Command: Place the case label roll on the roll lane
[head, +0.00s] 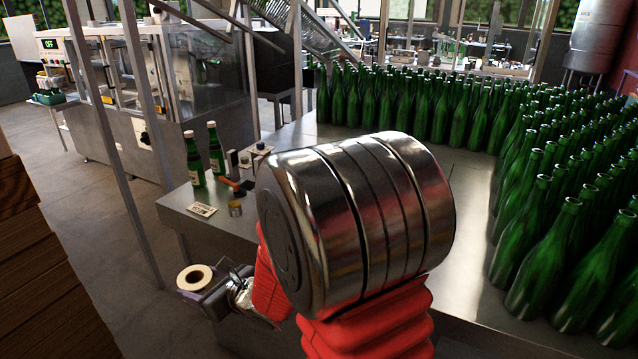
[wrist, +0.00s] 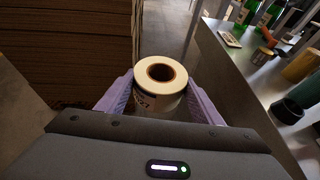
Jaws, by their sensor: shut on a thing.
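The case label roll is a cream-coloured roll with a dark core and some dark print on its side. In the head view the case label roll (head: 196,277) is low at the left, in front of the metal table. In the wrist view the case label roll (wrist: 161,76) sits between the two lilac fingers, core end facing the camera. My gripper (wrist: 160,100) is shut on it, one finger on each side. My gripper (head: 206,290) also shows in the head view, beside the table's near left edge. I cannot make out the roll lane.
A metal table (head: 463,200) holds many green bottles (head: 440,105) at the back and right. Two labelled bottles (head: 216,150), a small tin (head: 235,208) and a card (head: 202,210) stand near its left edge. Stacked brown cartons (head: 40,270) are at the left, with open floor (head: 100,215) between.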

